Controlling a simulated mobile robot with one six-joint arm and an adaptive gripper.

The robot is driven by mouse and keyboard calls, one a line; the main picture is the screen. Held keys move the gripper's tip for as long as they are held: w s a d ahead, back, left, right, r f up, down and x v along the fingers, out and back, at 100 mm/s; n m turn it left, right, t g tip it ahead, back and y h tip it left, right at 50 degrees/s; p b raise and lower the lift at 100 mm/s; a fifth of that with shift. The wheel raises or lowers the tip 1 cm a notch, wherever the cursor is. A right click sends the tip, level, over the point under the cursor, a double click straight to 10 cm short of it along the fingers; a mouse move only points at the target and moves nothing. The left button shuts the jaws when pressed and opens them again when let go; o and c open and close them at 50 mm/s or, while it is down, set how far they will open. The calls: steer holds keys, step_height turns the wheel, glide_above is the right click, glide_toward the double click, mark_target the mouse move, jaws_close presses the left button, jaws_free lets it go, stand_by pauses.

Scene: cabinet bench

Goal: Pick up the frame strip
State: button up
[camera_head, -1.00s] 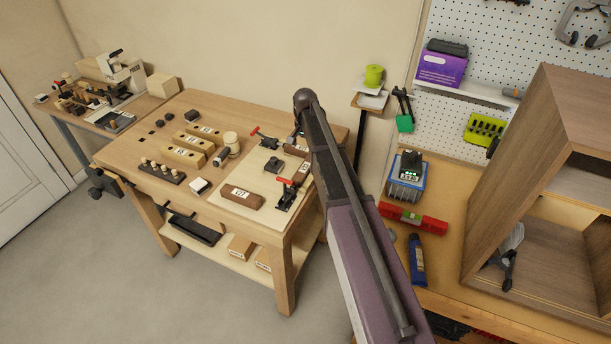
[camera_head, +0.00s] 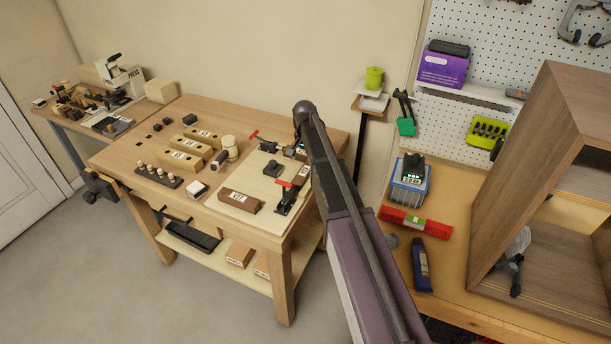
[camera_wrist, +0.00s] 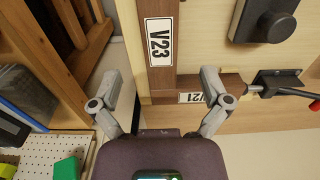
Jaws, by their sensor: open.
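Dark brown wooden strips lie on a pale board (camera_head: 246,181) on the bench; I cannot tell which one is meant by the frame strip. In the wrist view a strip labelled V23 (camera_wrist: 160,75) runs up the picture, and one labelled V21 (camera_wrist: 223,81) runs across by its lower end. In the head view a labelled brown strip (camera_head: 240,202) lies at the board's front; another is partly hidden by my arm. My gripper (camera_wrist: 161,85) is open and empty, its fingertips on either side of the V23 strip's lower end in the picture. I cannot tell its height above.
A red-handled clamp (camera_head: 286,197) and a black block (camera_head: 272,167) stand on the board. Several pale wooden blocks (camera_head: 186,153) sit left of it. A second bench at right holds an open cabinet (camera_head: 525,180), a red level (camera_head: 414,221) and a blue tube (camera_head: 421,264).

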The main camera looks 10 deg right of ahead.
mark_target(305, 171)
steer(key=shift+f, duration=0.1)
steer(key=shift+s+f+b, duration=0.1)
steer(key=shift+f+b, duration=2.45)
steer(key=shift+b, duration=0.1)
steer(key=shift+c, duration=0.2)
steer(key=c, duration=1.3)
